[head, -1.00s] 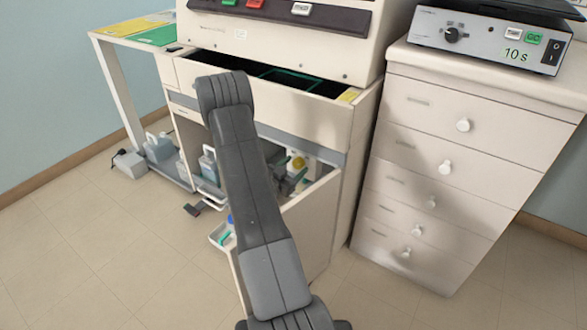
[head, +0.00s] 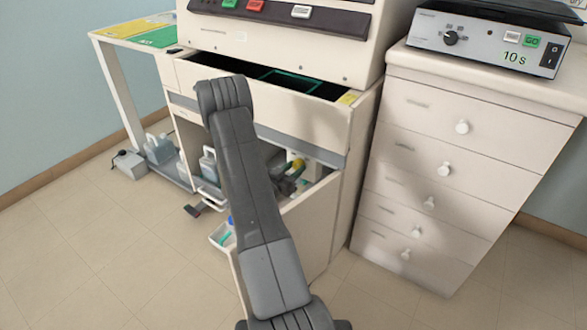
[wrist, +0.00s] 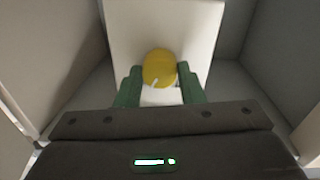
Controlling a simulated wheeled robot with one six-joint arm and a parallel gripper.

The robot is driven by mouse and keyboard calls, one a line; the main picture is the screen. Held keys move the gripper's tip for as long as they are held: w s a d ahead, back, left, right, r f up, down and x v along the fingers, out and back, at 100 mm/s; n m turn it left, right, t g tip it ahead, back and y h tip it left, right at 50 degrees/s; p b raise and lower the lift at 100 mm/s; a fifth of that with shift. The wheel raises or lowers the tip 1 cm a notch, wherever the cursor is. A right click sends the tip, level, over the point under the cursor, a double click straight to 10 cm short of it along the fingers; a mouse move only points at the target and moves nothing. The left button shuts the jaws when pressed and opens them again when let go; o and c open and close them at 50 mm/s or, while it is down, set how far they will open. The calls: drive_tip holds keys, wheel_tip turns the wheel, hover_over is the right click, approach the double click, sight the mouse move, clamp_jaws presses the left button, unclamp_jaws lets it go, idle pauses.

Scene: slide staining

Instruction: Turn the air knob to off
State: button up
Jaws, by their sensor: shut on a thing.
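A round yellow knob (wrist: 159,68) with a small white pointer mark stands on the face of a pale box (wrist: 200,28) inside the open cabinet. In the wrist view the mark points down and slightly left. My gripper (wrist: 159,82) has its two green fingers on either side of the knob, shut on it. In the head view the knob (head: 295,164) shows small inside the cabinet, with my gripper (head: 287,184) beside it. My arm hides part of the cabinet there. Any lettering around the knob cannot be read.
The cabinet walls stand close on both sides of my gripper. Grey jugs (head: 158,148) stand at left. A drawer unit (head: 425,150) stands at right. The floor at lower left is clear.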

drive_tip(key=n+p, duration=0.1)
drive_tip(key=n, duration=0.6)
drive_tip(key=shift+n+p, duration=0.3)
drive_tip(key=shift+p, duration=0.1)
drive_tip(key=n+p, duration=0.1)
drive_tip(key=n, duration=0.2)
drive_tip(key=shift+n+t, duration=0.3)
drive_tip(key=shift+n, duration=0.1)
drive_tip(key=shift+f+n+y+p, duration=0.1)
drive_tip(key=shift+n+y+p, duration=0.2)
drive_tip(key=shift+n, duration=1.4)
drive_tip(key=o, duration=1)
drive_tip(key=p+v, duration=0.2)
drive_tip(key=v, duration=1.2)
drive_tip(key=shift+d, duration=0.15)
drive_tip(key=shift+d+f, duration=0.1)
drive_tip(key=shift+f, duration=0.05)
